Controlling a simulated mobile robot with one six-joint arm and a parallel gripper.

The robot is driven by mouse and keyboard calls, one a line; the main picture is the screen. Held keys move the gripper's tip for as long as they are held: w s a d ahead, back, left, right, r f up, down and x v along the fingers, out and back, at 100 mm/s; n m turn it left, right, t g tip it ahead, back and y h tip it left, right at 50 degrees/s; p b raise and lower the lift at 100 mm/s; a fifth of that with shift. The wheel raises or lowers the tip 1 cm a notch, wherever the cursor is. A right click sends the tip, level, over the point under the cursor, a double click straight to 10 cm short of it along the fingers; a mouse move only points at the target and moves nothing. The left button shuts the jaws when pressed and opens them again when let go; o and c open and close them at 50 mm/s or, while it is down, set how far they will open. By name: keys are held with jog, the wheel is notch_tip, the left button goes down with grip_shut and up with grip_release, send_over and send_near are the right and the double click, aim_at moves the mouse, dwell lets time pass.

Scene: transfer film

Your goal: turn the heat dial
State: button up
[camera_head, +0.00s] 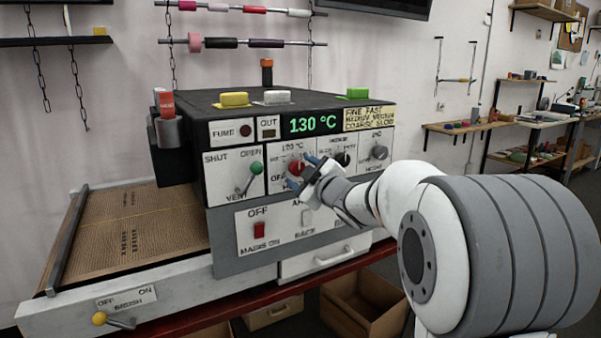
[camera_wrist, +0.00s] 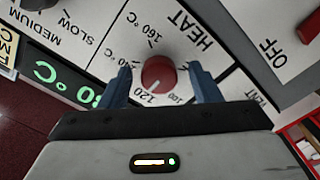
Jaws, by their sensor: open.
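The heat dial (camera_head: 296,168) is a small round red knob on the white front panel of the machine. It also shows in the wrist view (camera_wrist: 158,73), with "HEAT" and temperature marks around it, 120 and 160 °C among them. My gripper (camera_head: 303,172) is at the panel in front of the dial. In the wrist view my gripper (camera_wrist: 160,70) is open, with one blue finger on each side of the dial and a visible gap on both sides. The display (camera_head: 312,124) reads 130 °C. I cannot tell the dial's exact setting.
A vent lever with a green knob (camera_head: 256,168) is left of the dial. Dark (camera_head: 343,159) and grey (camera_head: 379,152) knobs are to its right. A red switch (camera_head: 259,231) sits below. A meshed bed (camera_head: 130,228) extends left.

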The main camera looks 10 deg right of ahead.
jog(key=v, duration=0.7)
jog(key=shift+r, duration=0.1)
jog(key=s+a+f+m+g+h+p, duration=0.1)
jog(key=s+f+m+g+h+p, duration=0.1)
jog(key=s, duration=0.8)
jog(key=s+f+m+g+h+p, duration=0.1)
jog(key=s+f+m+g+p, duration=0.4)
jog(key=s, duration=0.5)
jog(key=s+a+f+m+g+h+p, duration=0.1)
jog(key=s+m+g, duration=0.4)
jog(key=s, duration=0.5)
notch_tip(320, 180, down, 3)
jog(key=g+h+p, duration=0.1)
jog(key=g+p, duration=0.1)
jog(key=shift+s+a+r+m+g+h, duration=0.2)
jog(key=shift+s+a+m+g+h, duration=0.05)
jog(key=shift+a+m+g+h, duration=0.05)
